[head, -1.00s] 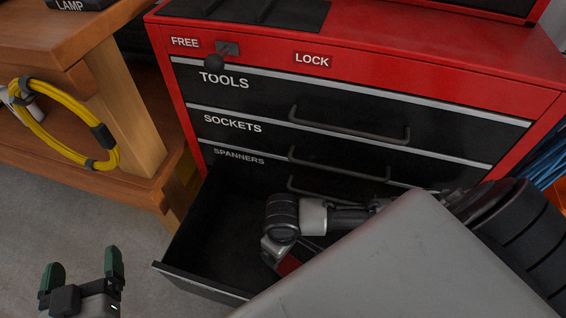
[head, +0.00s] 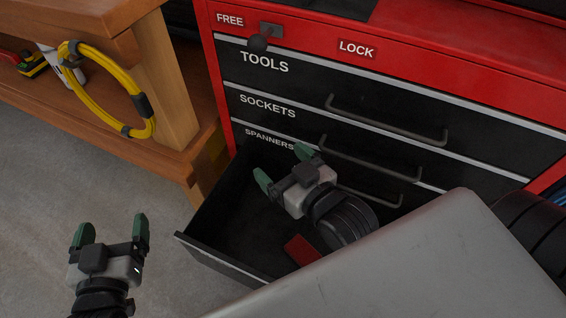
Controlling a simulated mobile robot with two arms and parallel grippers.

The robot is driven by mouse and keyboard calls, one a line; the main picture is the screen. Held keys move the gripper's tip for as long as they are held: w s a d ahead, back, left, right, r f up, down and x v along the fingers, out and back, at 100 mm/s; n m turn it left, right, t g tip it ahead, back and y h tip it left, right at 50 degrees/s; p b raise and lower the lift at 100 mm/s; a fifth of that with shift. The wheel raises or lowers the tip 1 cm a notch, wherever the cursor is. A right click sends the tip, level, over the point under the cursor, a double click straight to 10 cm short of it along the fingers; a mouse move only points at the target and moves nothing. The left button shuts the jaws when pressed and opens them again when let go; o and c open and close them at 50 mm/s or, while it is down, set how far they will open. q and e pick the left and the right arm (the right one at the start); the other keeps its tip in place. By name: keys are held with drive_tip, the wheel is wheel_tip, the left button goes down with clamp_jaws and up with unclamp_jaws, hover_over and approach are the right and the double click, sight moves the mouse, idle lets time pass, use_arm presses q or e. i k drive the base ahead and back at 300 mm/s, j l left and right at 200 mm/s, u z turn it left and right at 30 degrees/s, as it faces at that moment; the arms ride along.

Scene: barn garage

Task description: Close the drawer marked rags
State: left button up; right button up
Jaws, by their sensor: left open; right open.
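A red tool chest (head: 460,45) has black drawers marked TOOLS (head: 300,72), SOCKETS (head: 290,112) and SPANNERS (head: 275,138). Below them one drawer (head: 222,262) is pulled out; its label is not in view, so I cannot read whether it says rags. A red item (head: 302,250) lies inside it. My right gripper (head: 283,166) is open and empty, over the open drawer near its left side. My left gripper (head: 112,232) is open and empty, left of the drawer front, above the floor. My own grey body hides the drawer's right part.
A lever (head: 262,38) sits between FREE and LOCK on the chest, at the FREE side. A wooden bench (head: 165,95) with a yellow coiled hose (head: 78,85) stands on the left. Grey floor (head: 60,180) is clear in front of it.

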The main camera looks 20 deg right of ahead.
sight(237, 232)
drive_tip(key=k, duration=1.5)
